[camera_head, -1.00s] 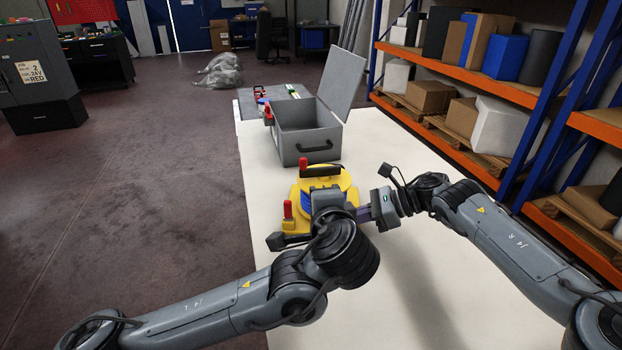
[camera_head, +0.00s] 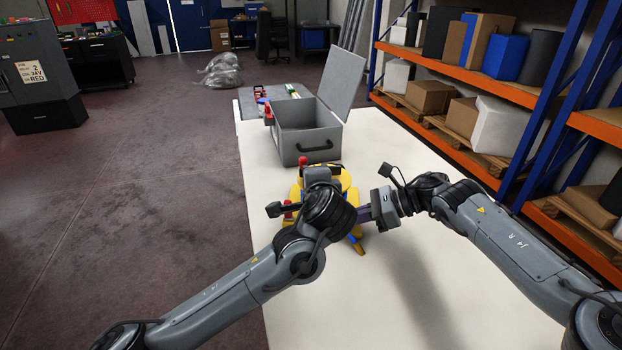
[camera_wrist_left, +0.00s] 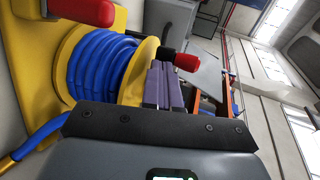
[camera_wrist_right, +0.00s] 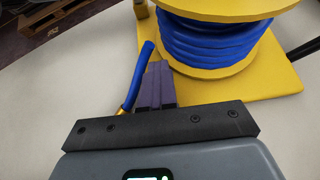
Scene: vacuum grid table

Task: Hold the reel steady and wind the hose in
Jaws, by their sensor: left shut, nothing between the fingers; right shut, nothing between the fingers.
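The yellow reel (camera_head: 346,180) stands on the white table, mostly hidden by my left arm in the head view. Blue hose (camera_wrist_left: 97,68) is wound on its drum, also seen in the right wrist view (camera_wrist_right: 210,42). A loose hose end (camera_wrist_right: 140,78) with a brass fitting hangs beside the reel. My left gripper (camera_wrist_left: 162,68) is shut and empty, its tips near a red knob (camera_wrist_left: 187,62) with a black collar; contact is unclear. A red grip (camera_wrist_left: 88,12) shows at the left. My right gripper (camera_wrist_right: 157,68) is shut and empty beside the hose end and drum.
An open grey metal box (camera_head: 306,130) stands beyond the reel, with a grey board (camera_head: 250,105) holding small items behind it. The table's (camera_head: 440,270) near right part is clear. Shelving with boxes (camera_head: 430,95) runs along the right.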

